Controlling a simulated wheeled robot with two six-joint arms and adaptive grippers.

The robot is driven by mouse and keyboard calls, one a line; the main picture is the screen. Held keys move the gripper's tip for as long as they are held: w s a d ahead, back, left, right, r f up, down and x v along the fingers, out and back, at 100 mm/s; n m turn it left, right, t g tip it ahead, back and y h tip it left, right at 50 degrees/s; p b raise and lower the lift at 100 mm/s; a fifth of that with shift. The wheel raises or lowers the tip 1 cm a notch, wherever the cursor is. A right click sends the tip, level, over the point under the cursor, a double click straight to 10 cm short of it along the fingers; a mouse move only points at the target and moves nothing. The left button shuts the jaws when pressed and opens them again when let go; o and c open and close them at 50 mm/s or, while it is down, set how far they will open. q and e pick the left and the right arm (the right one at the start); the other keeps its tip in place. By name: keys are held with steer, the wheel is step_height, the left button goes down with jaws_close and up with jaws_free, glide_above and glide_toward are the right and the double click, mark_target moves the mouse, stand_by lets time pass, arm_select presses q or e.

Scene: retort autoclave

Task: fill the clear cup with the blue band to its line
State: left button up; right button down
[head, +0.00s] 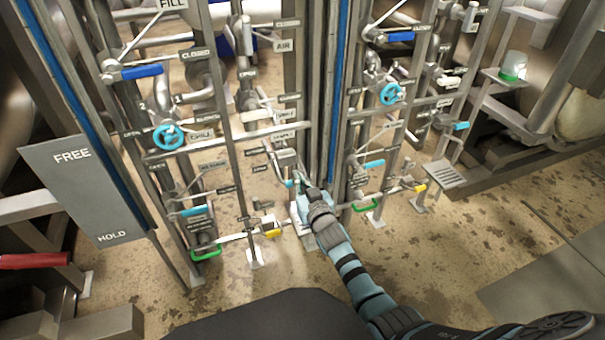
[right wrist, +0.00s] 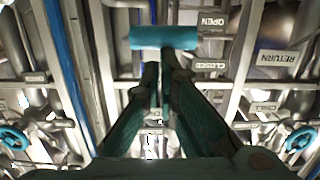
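My right gripper (head: 301,187) reaches down and forward to the lower middle of the pipe rack. In the right wrist view its two fingers (right wrist: 160,68) converge with their tips close together. A teal lever handle (right wrist: 165,38) lies crosswise at the fingertips; I cannot tell whether they touch it. The handle also shows at the gripper's left in the head view (head: 289,183). A pale object (head: 295,213) behind the gripper is mostly hidden. I cannot make out a clear cup with a blue band. My left gripper is out of view.
A clear cup with a green band (head: 514,66) stands on a shelf at the upper right. Blue handwheels (head: 168,136), (head: 391,94) and several levers crowd the pipe rack. A FREE/HOLD panel (head: 82,190) stands left. The floor in front is partly clear.

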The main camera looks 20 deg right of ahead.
steer(key=s+r, duration=0.1)
steer(key=s, duration=1)
steer(key=shift+s+r, duration=0.15)
steer(key=shift+s, duration=0.25)
steer(key=shift+a, duration=0.1)
